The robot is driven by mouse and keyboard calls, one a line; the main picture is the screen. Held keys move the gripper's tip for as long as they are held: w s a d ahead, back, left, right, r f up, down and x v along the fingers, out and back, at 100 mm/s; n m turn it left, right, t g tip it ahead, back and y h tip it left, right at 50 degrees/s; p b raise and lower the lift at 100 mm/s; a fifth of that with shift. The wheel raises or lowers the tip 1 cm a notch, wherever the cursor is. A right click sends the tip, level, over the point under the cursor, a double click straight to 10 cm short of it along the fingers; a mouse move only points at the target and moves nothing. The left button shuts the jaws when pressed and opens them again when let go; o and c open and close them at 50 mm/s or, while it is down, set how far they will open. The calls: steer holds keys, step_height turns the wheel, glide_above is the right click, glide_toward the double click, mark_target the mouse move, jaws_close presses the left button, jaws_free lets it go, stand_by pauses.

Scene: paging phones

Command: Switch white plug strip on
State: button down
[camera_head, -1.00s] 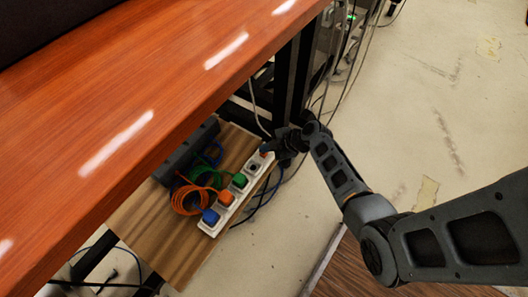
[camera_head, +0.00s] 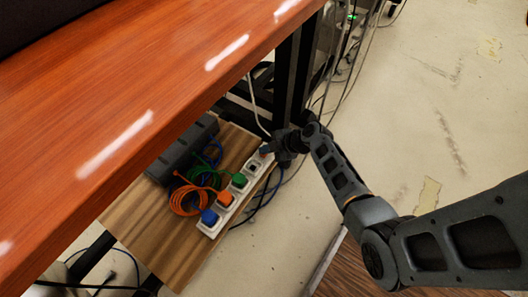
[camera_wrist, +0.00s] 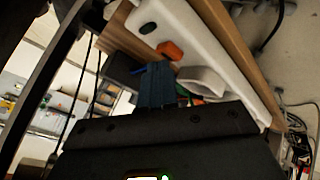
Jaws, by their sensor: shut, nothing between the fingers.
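The white plug strip (camera_head: 241,198) lies on the wooden shelf below the desk, with blue, orange and green plugs in it. In the wrist view, the strip (camera_wrist: 205,40) runs diagonally across the top. An orange-red rocker switch (camera_wrist: 170,50) and a small dark oval (camera_wrist: 148,28) show on its end. My gripper (camera_head: 268,151) is shut and empty at the far end of the strip, over the switch end. In the wrist view, my gripper (camera_wrist: 157,68) has its fingertips very close to the switch. I cannot tell whether they touch it.
The red-brown desktop (camera_head: 150,110) overhangs the wooden shelf (camera_head: 155,225). A dark grey power block (camera_head: 182,152) and coiled orange cable (camera_head: 183,201) lie beside the strip. A black desk leg (camera_head: 290,80) and hanging cables stand just beyond my gripper. Floor on the right is open.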

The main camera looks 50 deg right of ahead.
mark_target(266, 155)
stand_by(0.4)
steer(key=shift+r, duration=0.6)
steer(key=shift+p, duration=0.3)
step_height(266, 155, up, 6)
steer(key=p, duration=0.4)
stand_by(0.3)
